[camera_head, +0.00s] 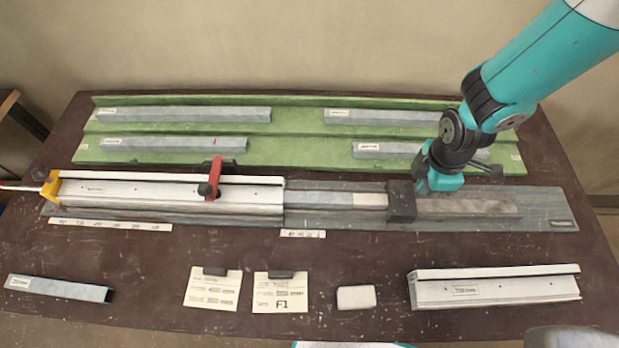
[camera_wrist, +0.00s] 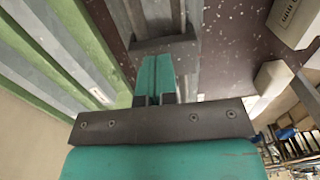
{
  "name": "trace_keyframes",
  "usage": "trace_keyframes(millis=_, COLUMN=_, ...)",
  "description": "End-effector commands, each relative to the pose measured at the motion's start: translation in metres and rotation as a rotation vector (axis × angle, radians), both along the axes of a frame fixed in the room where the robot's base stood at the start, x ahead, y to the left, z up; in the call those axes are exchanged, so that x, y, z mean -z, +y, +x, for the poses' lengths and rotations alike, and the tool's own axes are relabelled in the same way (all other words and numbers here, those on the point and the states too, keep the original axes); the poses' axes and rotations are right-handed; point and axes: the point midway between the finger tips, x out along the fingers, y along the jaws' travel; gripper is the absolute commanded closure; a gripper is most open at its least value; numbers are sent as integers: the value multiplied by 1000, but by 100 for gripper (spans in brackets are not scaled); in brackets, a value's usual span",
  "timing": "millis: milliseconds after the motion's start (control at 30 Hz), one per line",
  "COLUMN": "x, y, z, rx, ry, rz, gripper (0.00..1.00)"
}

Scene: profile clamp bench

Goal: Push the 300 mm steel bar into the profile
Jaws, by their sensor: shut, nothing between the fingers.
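The long pale profile (camera_head: 130,192) lies on the left half of the grey bench fixture, under a red clamp (camera_head: 214,180). A grey steel bar (camera_head: 320,198) lies in line with it, its left end at the profile's right end; how far it reaches inside is hidden. A dark block (camera_head: 401,200) stands at the bar's right end, apparently against it. My gripper (camera_head: 424,186) is shut and empty, just right of the block. In the wrist view the teal fingertips (camera_wrist: 155,60) are at the near side of the block (camera_wrist: 165,44); contact is hard to tell.
A green rack (camera_head: 290,130) behind holds several grey bars. In front lie a short channel piece (camera_head: 58,289), two cards (camera_head: 213,289), a white block (camera_head: 356,298) and another white profile (camera_head: 495,290). The grey track (camera_head: 540,208) right of the block is clear.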

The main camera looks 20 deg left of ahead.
Motion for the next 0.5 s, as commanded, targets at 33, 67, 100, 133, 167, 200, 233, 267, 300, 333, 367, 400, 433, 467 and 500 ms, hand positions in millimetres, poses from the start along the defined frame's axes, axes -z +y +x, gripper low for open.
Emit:
trace_keyframes(millis=33, x=0, y=5, z=-2, rx=-4, ry=2, rz=2, gripper=100)
trace_keyframes(millis=67, x=0, y=7, z=-2, rx=-4, ry=2, rz=2, gripper=100)
trace_keyframes(millis=100, x=0, y=10, z=-3, rx=-3, ry=1, rz=2, gripper=100)
trace_keyframes(millis=133, x=0, y=12, z=-4, rx=-3, ry=1, rz=2, gripper=100)
trace_keyframes(millis=167, x=0, y=14, z=-5, rx=-4, ry=1, rz=2, gripper=100)
trace_keyframes(millis=200, x=0, y=17, z=-5, rx=-4, ry=1, rz=2, gripper=100)
trace_keyframes(millis=233, x=0, y=19, z=-6, rx=-4, ry=1, rz=2, gripper=100)
trace_keyframes(millis=267, x=0, y=21, z=-7, rx=-3, ry=0, rz=2, gripper=100)
trace_keyframes(millis=300, x=0, y=24, z=-8, rx=-3, ry=0, rz=2, gripper=100)
trace_keyframes(millis=333, x=0, y=26, z=-9, rx=-4, ry=0, rz=2, gripper=100)
trace_keyframes(millis=367, x=0, y=28, z=-9, rx=-4, ry=0, rz=2, gripper=100)
trace_keyframes(millis=400, x=1, y=31, z=-10, rx=-4, ry=1, rz=2, gripper=100)
trace_keyframes(millis=433, x=1, y=33, z=-11, rx=-3, ry=1, rz=2, gripper=100)
trace_keyframes(millis=467, x=1, y=35, z=-12, rx=-3, ry=1, rz=2, gripper=100)
trace_keyframes(millis=500, x=1, y=38, z=-13, rx=-4, ry=2, rz=2, gripper=100)
